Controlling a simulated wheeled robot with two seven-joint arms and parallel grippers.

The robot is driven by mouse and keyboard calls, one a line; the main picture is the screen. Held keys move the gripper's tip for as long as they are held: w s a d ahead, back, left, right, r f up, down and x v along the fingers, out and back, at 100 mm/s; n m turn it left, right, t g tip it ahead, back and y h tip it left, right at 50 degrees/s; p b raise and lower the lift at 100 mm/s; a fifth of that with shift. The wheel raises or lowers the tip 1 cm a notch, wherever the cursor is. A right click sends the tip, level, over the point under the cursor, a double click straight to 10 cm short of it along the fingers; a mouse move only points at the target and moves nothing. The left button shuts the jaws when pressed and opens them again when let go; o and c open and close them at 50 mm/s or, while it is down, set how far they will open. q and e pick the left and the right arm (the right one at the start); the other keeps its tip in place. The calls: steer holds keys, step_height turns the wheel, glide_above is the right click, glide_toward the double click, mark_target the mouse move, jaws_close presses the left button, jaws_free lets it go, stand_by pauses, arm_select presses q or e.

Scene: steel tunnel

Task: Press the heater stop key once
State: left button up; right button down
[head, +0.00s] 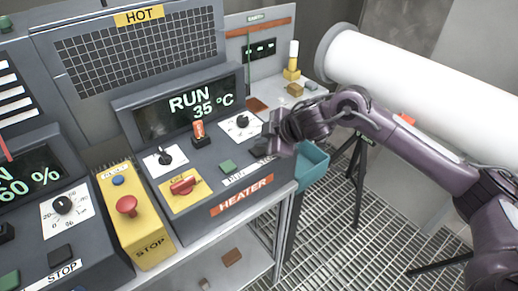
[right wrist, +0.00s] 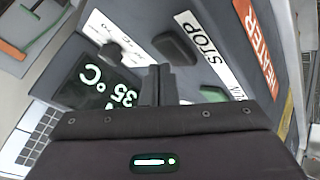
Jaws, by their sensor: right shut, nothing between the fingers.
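The heater panel (head: 195,145) has a display reading RUN 35 °C and a red HEATER label (head: 242,195). Its dark stop key (head: 259,151) sits at the right of the panel front, partly hidden by my right gripper. In the right wrist view the dark key (right wrist: 175,47) lies beside the white STOP label (right wrist: 204,48). My right gripper (head: 270,137) is shut and empty, close over the key's end of the panel; in the wrist view its fingertips (right wrist: 158,70) appear just short of the key. I cannot tell whether they touch it. My left gripper is not in view.
A green key (head: 228,166) sits left of the stop key. A red switch (head: 184,186) on a yellow plate, knobs and an orange-topped lever (head: 198,130) are nearby. A yellow box (head: 130,210) carries a red button. A teal bin (head: 311,165) and white pipe (head: 400,75) stand right.

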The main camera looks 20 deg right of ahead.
mark_target(262, 151)
steer(key=shift+f+b, duration=0.3)
steer(key=shift+f, duration=0.45)
stand_by(0.6)
steer(key=shift+r, duration=0.1)
steer(key=shift+r+p, duration=0.8)
steer(key=shift+p, duration=0.15)
step_height(262, 151, up, 5)
steer(key=p, duration=0.5)
steer(key=shift+r, duration=0.1)
stand_by(0.5)
